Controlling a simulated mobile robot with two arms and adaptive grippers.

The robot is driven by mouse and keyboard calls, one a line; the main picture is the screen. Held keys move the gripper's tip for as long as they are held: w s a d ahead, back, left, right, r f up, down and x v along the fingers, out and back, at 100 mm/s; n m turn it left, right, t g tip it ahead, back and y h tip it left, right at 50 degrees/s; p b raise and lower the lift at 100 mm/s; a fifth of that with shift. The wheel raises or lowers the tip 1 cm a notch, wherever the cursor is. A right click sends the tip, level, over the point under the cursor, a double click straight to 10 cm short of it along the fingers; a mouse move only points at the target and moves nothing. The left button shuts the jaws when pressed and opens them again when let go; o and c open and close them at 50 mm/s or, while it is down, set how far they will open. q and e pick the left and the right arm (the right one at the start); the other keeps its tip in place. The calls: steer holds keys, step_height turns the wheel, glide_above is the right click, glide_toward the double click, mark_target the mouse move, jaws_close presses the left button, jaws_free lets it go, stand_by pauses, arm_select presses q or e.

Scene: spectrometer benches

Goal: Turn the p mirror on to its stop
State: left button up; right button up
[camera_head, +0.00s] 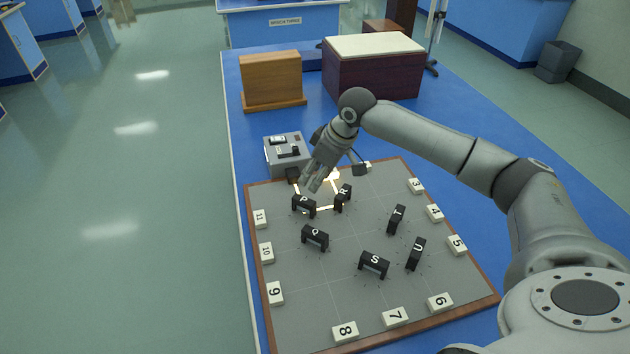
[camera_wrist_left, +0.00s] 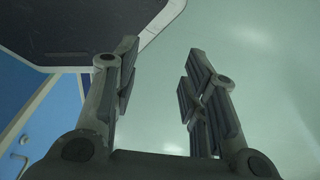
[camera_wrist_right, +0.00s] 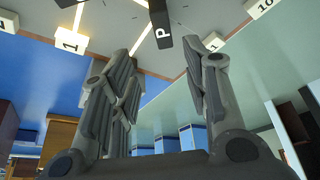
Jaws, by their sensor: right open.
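The p mirror (camera_head: 304,206) is a black block marked P near the back left of the grey board (camera_head: 340,285). It also shows in the right wrist view (camera_wrist_right: 160,24), beyond the fingertips at the top. My right gripper (camera_head: 314,184) is open and empty, just behind and above the p mirror and apart from it. The right wrist view shows its two fingers (camera_wrist_right: 165,65) spread. My left gripper (camera_wrist_left: 160,60) is open and empty over the floor, seen only in its own wrist view. A light line runs from the back of the board to the p mirror and on to the r mirror (camera_head: 343,197).
Mirrors Q (camera_head: 315,237), T (camera_head: 396,219), S (camera_head: 373,264) and U (camera_head: 415,254) stand on the board. White numbered blocks line its edges, such as 11 (camera_head: 262,219). A grey box (camera_head: 287,155) stands behind the board. The board's front left is clear.

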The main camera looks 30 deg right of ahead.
mark_target(301, 198)
steer(key=f, duration=0.1)
steer(key=a+f, duration=0.1)
steer(key=w+a+f, duration=0.1)
steer(key=shift+f+p, duration=0.35)
steer(key=x, duration=0.3)
steer(key=shift+w+d+f, duration=0.1)
steer(key=shift+d+f, duration=0.05)
steer(key=shift+d, duration=0.1)
steer(key=shift+x, duration=1.25)
steer(key=shift+f, duration=0.15)
steer(key=c, duration=0.5)
jaws_close()
arm_select(q)
steer(key=shift+g, duration=0.3)
steer(key=s+a, duration=0.1)
steer(key=s+a+r, duration=0.1)
steer(key=s+a, duration=0.1)
steer(key=shift+a+r+p, duration=0.1)
steer(key=shift+a+p, duration=0.2)
steer(key=shift+p, duration=0.05)
